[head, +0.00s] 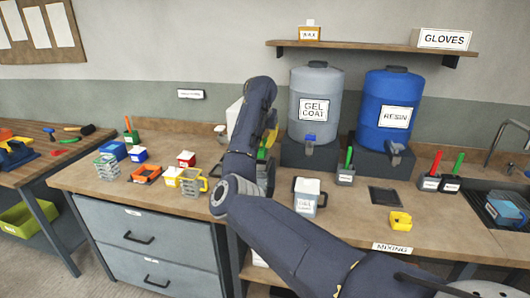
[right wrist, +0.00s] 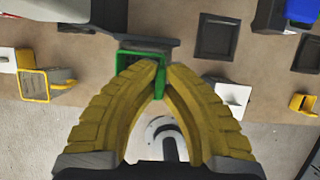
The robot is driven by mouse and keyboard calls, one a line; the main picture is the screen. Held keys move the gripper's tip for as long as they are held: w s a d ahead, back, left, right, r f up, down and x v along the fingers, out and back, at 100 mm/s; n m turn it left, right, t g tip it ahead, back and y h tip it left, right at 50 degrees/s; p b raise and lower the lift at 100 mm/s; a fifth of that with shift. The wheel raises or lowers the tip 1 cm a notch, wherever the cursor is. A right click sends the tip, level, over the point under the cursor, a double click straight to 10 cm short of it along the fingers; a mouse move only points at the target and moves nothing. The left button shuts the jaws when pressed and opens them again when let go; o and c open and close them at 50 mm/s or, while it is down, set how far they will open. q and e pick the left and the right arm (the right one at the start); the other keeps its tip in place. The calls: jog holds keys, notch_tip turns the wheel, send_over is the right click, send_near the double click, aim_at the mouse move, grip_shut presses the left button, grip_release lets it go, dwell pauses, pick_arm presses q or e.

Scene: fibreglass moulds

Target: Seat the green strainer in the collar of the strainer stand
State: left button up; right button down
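The green strainer (right wrist: 128,70) shows in the right wrist view as a small square frame with a dark inside. My right gripper (right wrist: 163,70) has its yellow fingers closed on a narrow green part at the strainer's near side. The dark grey strainer stand (right wrist: 150,42) is right behind and beside the strainer; I cannot tell whether the strainer sits in its collar or only overlaps it. In the head view my right arm hides most of this spot; a bit of the yellow fingers (head: 264,153) shows beside the arm. My left gripper is in neither view.
A labelled jug (head: 308,197) stands right of my arm, with a yellow cup (head: 400,222) and a dark square plate (head: 385,196) further right. A yellow-handled cup (head: 190,182) stands to the left. The gel coat (head: 316,90) and resin drums (head: 388,100) stand behind.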

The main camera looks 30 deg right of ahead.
aim_at(265, 148)
jog(key=shift+f, duration=2.05)
jog(key=shift+f, duration=0.1)
jog(key=c, duration=1.6)
grip_release()
jog(key=v, duration=1.2)
jog(key=shift+w, duration=0.1)
